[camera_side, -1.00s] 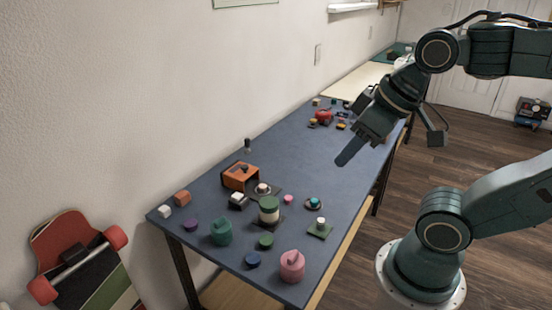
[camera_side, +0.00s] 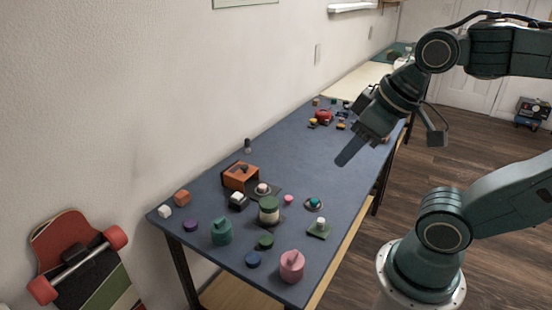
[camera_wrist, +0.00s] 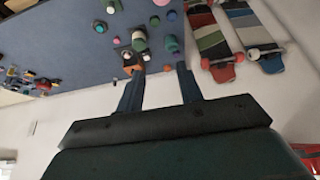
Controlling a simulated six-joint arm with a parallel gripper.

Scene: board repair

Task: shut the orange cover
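An orange box-like piece (camera_side: 240,174) with a dark front sits on the blue-grey table, near its wall-side edge. It is the only large orange cover-like thing I see; how far its cover stands open is too small to tell. It also shows in the wrist view (camera_wrist: 129,70), partly beside a finger. My gripper (camera_side: 349,153) hangs above the table, well to the right of the orange piece and apart from it. In the wrist view its two fingers (camera_wrist: 160,78) stand apart with nothing between them.
A green-and-cream jar (camera_side: 269,210), a teal pot (camera_side: 221,232), a pink pot (camera_side: 292,266) and small black-and-white block (camera_side: 238,201) stand near the orange piece. A red item (camera_side: 323,116) and small parts lie at the far end. The table's middle (camera_side: 300,155) is clear.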

